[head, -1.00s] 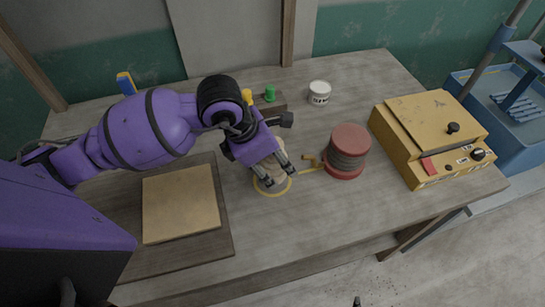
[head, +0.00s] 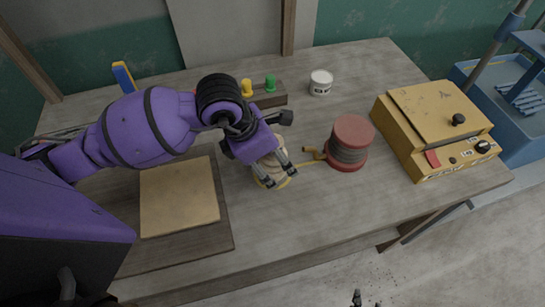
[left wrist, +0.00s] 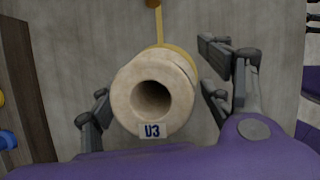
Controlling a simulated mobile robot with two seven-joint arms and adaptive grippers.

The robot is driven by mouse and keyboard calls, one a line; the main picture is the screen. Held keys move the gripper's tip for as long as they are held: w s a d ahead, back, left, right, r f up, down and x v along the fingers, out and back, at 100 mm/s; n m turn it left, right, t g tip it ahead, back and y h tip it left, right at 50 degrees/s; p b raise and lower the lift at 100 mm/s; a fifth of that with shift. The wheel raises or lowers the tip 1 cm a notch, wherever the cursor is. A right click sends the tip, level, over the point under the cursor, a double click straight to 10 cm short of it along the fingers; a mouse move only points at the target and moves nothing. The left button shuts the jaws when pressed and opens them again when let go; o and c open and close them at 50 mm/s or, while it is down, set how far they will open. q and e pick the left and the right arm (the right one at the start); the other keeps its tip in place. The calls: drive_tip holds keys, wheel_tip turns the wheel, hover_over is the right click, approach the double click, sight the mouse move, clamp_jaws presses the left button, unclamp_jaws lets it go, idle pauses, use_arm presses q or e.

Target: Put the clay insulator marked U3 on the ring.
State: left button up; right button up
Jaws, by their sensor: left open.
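The cream clay insulator (left wrist: 155,97) is a hollow cylinder with a dark round bore and a U3 label, seen nearly end-on in the left wrist view. In the head view the insulator (head: 269,167) is partly hidden by my left gripper. It appears upright at the yellow ring (head: 287,183), which is mostly covered; I cannot tell how well centred it is. My left gripper (head: 272,179) is open, with fingers on both sides of the insulator, and gaps show in the wrist view. Dark tips at the bottom edge look like my right gripper (head: 358,298); its jaws are unclear.
A red spool (head: 351,130) stands right of the ring, near a yellow strip. A yellow box (head: 415,105) sits farther right. A white tub (head: 321,82) and a rack with yellow and green pegs (head: 268,97) are behind. A board (head: 180,197) lies left. The front middle is clear.

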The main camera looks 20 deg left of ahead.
use_arm(q)
drive_tip(key=v, duration=1.2)
drive_tip(key=shift+r, duration=0.2)
use_arm(e)
drive_tip(key=shift+w+a+r, duration=0.4)
drive_tip(key=shift+r, duration=0.05)
drive_tip(key=shift+s+d+f, duration=0.1)
drive_tip(key=shift+s+d, duration=0.05)
drive_tip(key=shift+d, duration=0.1)
drive_tip(key=shift+a, duration=0.25)
drive_tip(key=shift+c, duration=0.5)
